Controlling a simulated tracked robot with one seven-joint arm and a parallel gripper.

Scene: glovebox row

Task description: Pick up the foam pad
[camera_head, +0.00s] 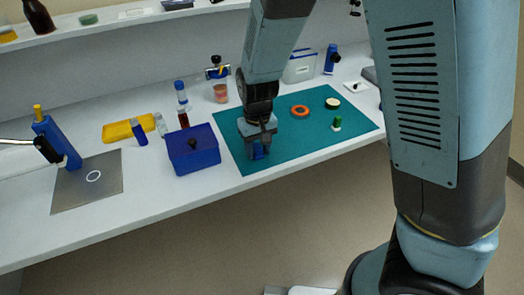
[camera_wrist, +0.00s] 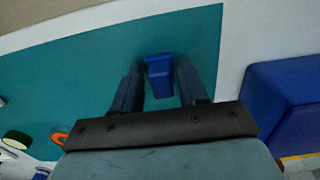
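A small blue block (camera_wrist: 160,75), which looks like the foam pad, is on the teal mat (camera_wrist: 90,75) in the wrist view. My gripper (camera_wrist: 159,85) points down with its fingers apart, one on each side of the block. Narrow gaps seem to show between block and fingers. In the head view my gripper (camera_head: 259,144) is low over the front left part of the mat (camera_head: 310,145), and the blue block (camera_head: 259,153) shows at its fingertips. The gripper hides part of the block there.
A dark blue box (camera_head: 194,156) with a black knob stands left of the mat. An orange ring (camera_head: 299,112), a dark round piece with a pale top (camera_head: 332,103) and a small green-and-white item (camera_head: 337,124) are right of my gripper. Bottles stand behind the box.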

